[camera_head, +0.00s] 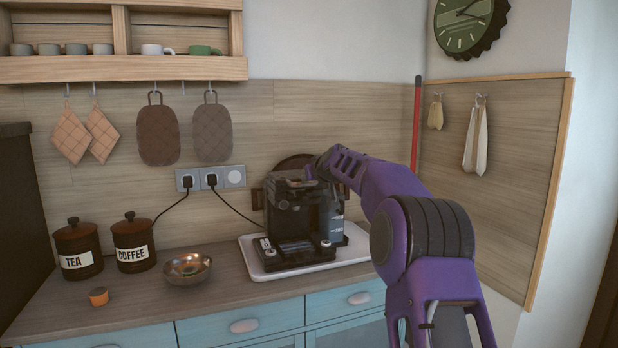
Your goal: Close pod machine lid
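The black pod machine (290,222) stands on a white tray (262,272) at the right part of the counter. Its top (288,184) looks level, but it is small and dark, so I cannot tell whether the lid is open or shut. My purple arm reaches in from the lower right, and my gripper (310,174) is at the top right of the machine. I cannot tell whether it touches the machine. The fingers are too small and dark to make out, and my arm's end hides part of the machine's upper right.
A copper bowl (187,268), an orange pod (98,296), a tea canister (78,248) and a coffee canister (133,243) stand on the counter to the left. A cord runs from the wall socket (211,179) towards the machine. A shelf (190,69) hangs above.

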